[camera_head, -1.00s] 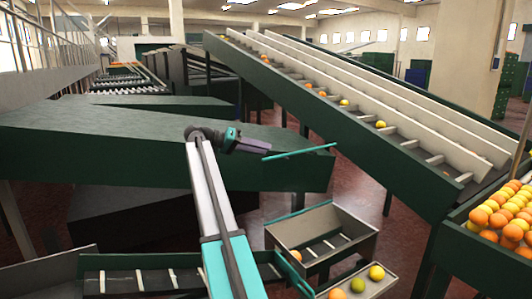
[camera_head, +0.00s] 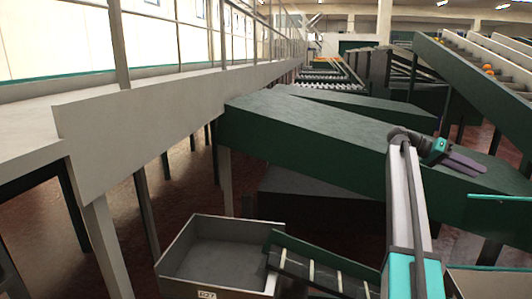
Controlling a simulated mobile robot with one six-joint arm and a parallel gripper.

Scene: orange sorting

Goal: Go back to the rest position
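My arm rises at the right of the head view, with a teal lower part and a pale upper link. My gripper (camera_head: 468,162) is at its upper end, pointing right and slightly down. It appears in front of the long green chute side. Its dark fingers are small and seen from the side, so I cannot tell whether they are open or shut. I see no fruit at the fingers. A few oranges (camera_head: 488,69) lie on the sloping conveyor at the top right.
An empty-looking grey bin (camera_head: 222,265) with a white label stands low in the middle, beside a slatted conveyor (camera_head: 310,272). A grey raised walkway (camera_head: 180,105) with railings runs along the left. A long green chute (camera_head: 320,135) spans behind my arm. Red-brown floor shows between supports.

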